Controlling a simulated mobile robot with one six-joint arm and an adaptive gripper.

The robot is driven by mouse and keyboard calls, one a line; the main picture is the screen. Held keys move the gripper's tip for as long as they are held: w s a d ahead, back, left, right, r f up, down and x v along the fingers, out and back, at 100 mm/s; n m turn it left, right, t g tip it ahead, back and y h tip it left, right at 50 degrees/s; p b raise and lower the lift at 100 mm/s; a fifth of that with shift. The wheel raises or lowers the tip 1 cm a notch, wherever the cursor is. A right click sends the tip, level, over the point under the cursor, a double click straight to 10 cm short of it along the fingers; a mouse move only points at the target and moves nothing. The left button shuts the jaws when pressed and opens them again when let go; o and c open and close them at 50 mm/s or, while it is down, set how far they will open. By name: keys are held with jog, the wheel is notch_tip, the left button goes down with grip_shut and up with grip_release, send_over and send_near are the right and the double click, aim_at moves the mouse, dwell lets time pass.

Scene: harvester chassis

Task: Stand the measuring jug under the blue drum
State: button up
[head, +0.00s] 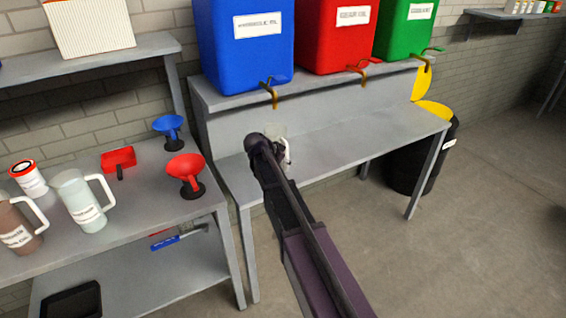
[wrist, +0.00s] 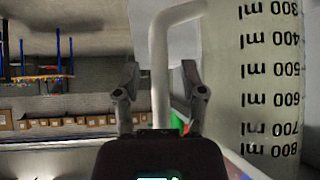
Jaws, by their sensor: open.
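The measuring jug, pale and translucent with ml marks (wrist: 268,85), fills the right of the wrist view. Its white handle (wrist: 160,75) passes between the fingers of my gripper (wrist: 164,82), which is open. In the head view the jug (head: 287,152) is mostly hidden behind my arm. It appears to be on the lower shelf (head: 350,140), roughly below the tap (head: 269,93) of the blue drum (head: 243,45). The jug's base is hidden, so I cannot tell exactly how it rests.
Red (head: 335,35) and green (head: 404,28) drums stand right of the blue one. The left bench holds another pale jug (head: 80,202), a brown jug (head: 17,228), red (head: 186,167) and blue (head: 168,124) funnels. A black bin (head: 408,172) stands at the right. The shelf's right part is clear.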

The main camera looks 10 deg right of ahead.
jog(key=p+v, duration=0.8)
jog(key=v, duration=0.4)
dwell(0.7)
jog(key=s+d+f+n+g+y, duration=0.1)
jog(key=s+n, duration=0.3)
jog(key=s, duration=0.4)
jog(key=s+d+f+n+g+y, duration=0.2)
jog(key=s+d+n+y, duration=0.1)
jog(key=s, duration=0.5)
jog(key=s+d+f+n+g+y, duration=0.1)
jog(key=s+d+f+n+y, duration=0.1)
jog(key=s+n, duration=0.3)
jog(key=s+y, duration=0.1)
jog(key=s, duration=0.2)
jog(key=shift+s+f+y, duration=0.25)
jog(key=shift+s+y, duration=0.05)
jog(key=shift+y, duration=0.1)
